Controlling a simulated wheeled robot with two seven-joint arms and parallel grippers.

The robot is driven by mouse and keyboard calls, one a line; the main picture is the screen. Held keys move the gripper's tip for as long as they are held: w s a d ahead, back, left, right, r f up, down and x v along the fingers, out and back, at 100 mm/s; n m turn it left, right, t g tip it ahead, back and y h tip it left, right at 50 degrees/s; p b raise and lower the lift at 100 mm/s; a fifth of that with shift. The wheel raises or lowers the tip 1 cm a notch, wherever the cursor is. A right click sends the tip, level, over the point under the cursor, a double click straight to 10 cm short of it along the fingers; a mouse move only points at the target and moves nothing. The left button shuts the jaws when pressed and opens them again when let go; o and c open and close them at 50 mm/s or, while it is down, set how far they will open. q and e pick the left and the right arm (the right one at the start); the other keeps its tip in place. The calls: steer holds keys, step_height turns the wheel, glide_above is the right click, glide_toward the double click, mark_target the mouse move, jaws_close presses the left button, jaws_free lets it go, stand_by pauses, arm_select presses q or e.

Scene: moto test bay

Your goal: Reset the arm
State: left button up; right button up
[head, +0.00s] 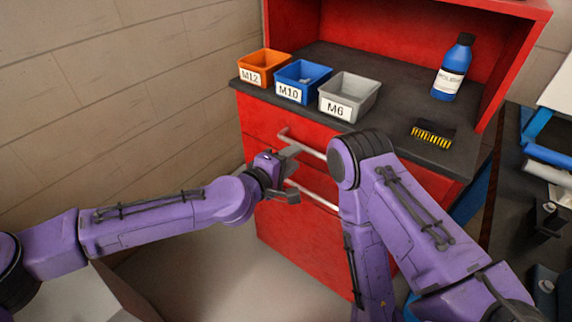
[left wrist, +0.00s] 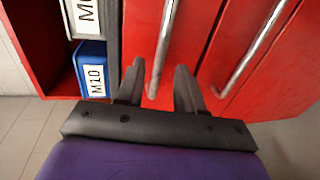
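My left gripper (head: 290,174) is in front of the red drawer cabinet (head: 283,232), by the left ends of two bar handles. In the left wrist view its two fingers (left wrist: 160,85) are apart with nothing gripped. The end of the upper drawer handle (left wrist: 164,45) shows in the gap between them; I cannot tell whether it lies between the fingertips or just beyond. The lower handle (left wrist: 252,45) is to the right in that view. My right arm (head: 415,215) is bent in front of the cabinet's right side, and its gripper is out of view.
On the dark top (head: 395,125) stand an orange M12 bin (head: 264,62), a blue M10 bin (head: 302,78), a grey M6 bin (head: 352,92), a blue bottle (head: 453,68) and a black-and-yellow brush (head: 433,134). A brick wall (head: 110,75) is left.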

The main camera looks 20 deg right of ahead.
arm_select(q)
steer(key=v, duration=0.2)
steer(key=shift+s+a, duration=0.25)
steer(key=s+a+f+n+g+y, duration=0.1)
steer(key=s+a+f+y, duration=0.2)
steer(key=s+a+f, duration=0.45)
steer(key=s+a+f+g+y, duration=0.1)
steer(key=s+a+f+y, duration=0.25)
steer(key=f, duration=0.75)
steer(key=s+a+f+n+g+y, duration=0.1)
steer(key=s+a+f+y, duration=0.1)
steer(key=s+a+f, duration=0.6)
steer(key=s+a+f+y, duration=0.2)
steer(key=s+a, duration=0.1)
steer(key=a, duration=0.6)
steer(key=s+a+f+m+g+y, duration=0.1)
steer(key=s+a+f+y, duration=0.1)
steer(key=a, duration=0.8)
steer(key=s+a+f+y+p, duration=0.1)
steer(key=s+a+y, duration=0.3)
steer(key=a, duration=0.6)
steer(key=shift+s+a+f+g, duration=0.15)
steer(key=shift+s+f+g, duration=0.15)
steer(key=shift+f+g, duration=0.1)
